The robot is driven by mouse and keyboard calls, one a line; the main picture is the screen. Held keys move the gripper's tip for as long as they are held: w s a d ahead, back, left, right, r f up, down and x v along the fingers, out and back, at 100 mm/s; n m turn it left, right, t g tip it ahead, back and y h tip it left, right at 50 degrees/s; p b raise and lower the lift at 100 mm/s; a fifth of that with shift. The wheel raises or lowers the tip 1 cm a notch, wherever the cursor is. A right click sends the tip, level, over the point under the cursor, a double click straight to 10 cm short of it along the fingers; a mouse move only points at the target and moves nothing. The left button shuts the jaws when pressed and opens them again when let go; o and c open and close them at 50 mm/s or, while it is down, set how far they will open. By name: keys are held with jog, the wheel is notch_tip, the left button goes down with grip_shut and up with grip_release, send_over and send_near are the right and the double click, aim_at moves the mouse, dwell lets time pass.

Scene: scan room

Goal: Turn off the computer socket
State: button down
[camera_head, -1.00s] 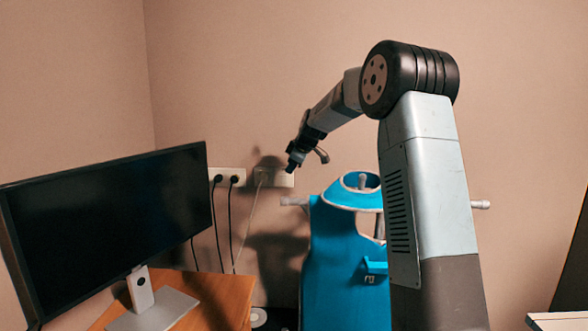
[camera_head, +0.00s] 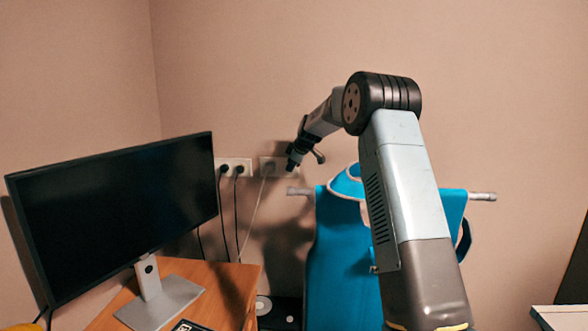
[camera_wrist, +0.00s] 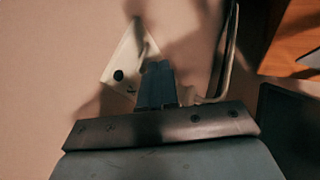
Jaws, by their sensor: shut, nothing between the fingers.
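The left wall socket (camera_head: 246,164) is a white plate beside the monitor, with two black plugs in it. The right wall socket (camera_head: 265,167) has a pale cord hanging from it; my gripper hides part of the plate. I cannot tell from the frames which one is the computer socket. My gripper (camera_head: 291,163) is shut and empty, pointing down in front of the right socket. In the wrist view, its shut fingers (camera_wrist: 157,82) overlap a white plate (camera_wrist: 122,66) with a dark round spot. Contact with the plate cannot be told.
A black monitor (camera_head: 115,215) stands on a wooden desk (camera_head: 232,285) at the left. A blue vest (camera_head: 335,255) hangs on a rack (camera_head: 482,196) below and right of the sockets. Cords (camera_head: 237,215) hang down the wall. The wall above the sockets is clear.

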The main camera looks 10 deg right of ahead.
jog(key=shift+w+d+r, duration=0.1)
jog(key=shift+w+r, duration=0.05)
jog(key=shift+w, duration=0.2)
jog(key=shift+r, duration=0.15)
dwell(0.3)
jog(key=shift+r, duration=0.65)
jog(key=a+v, duration=0.1)
jog(key=v, duration=1.1)
jog(key=shift+s, duration=0.3)
